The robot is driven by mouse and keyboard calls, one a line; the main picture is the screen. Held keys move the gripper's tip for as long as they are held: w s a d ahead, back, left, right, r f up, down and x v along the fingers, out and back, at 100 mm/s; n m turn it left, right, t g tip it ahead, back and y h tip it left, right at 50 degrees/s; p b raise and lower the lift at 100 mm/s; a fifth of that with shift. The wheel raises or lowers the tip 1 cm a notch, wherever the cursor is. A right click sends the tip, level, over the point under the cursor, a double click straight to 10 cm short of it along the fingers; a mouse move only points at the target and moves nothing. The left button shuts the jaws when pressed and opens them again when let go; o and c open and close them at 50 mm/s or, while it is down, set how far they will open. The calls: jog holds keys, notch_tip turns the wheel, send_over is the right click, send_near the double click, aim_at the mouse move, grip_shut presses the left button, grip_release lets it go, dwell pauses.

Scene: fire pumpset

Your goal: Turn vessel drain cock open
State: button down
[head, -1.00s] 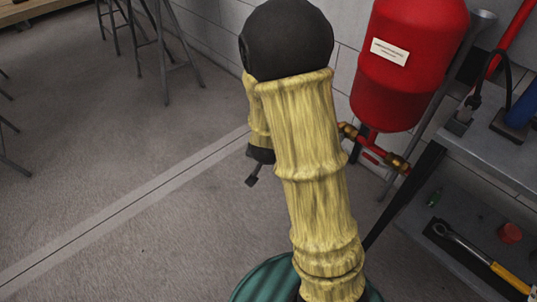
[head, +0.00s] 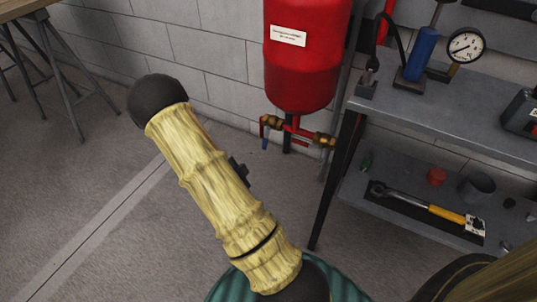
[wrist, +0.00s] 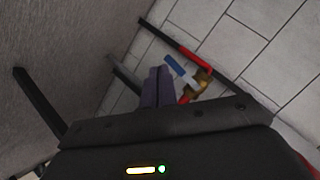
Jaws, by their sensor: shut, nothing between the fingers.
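The red vessel (head: 307,55) with a white label hangs by the wall. Below it a red pipe carries two brass cocks. The left cock (head: 273,122) has a blue lever (head: 265,142) pointing down; the right cock (head: 324,140) has a red lever beside it. No readable label shows which is the drain cock. In the wrist view, a blue lever (wrist: 174,64) and brass body (wrist: 201,80) lie just beyond my gripper (wrist: 158,72), whose fingers are shut and empty. Contact cannot be told there. In the head view my sleeved arm mostly hides the gripper.
A grey metal bench (head: 440,110) stands right of the vessel, its dark leg (head: 335,180) close to the right cock. Its lower shelf holds a torque wrench (head: 420,200) and small items. A block wall (head: 180,50) is behind. The floor at left is open.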

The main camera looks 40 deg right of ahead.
aim_at(266, 140)
jog(key=s+d+f+m+t+h+b, duration=0.2)
jog(key=s+d+f+m+t+h, duration=0.2)
jog(key=m, duration=0.5)
jog(key=s+d+f+h, duration=0.1)
jog(key=s+d, duration=0.1)
jog(key=d, duration=0.1)
jog(key=shift+s+d, duration=0.2)
jog(key=shift+d, duration=0.2)
jog(key=shift+w+d+f, duration=0.1)
jog(key=shift+f, duration=0.05)
jog(key=w+d+b, duration=0.6)
jog(key=w, duration=0.3)
jog(key=shift+w+d+r+b, duration=0.2)
jog(key=shift+r+b, duration=0.1)
jog(key=shift+r, duration=0.15)
jog(key=shift+h, duration=0.3)
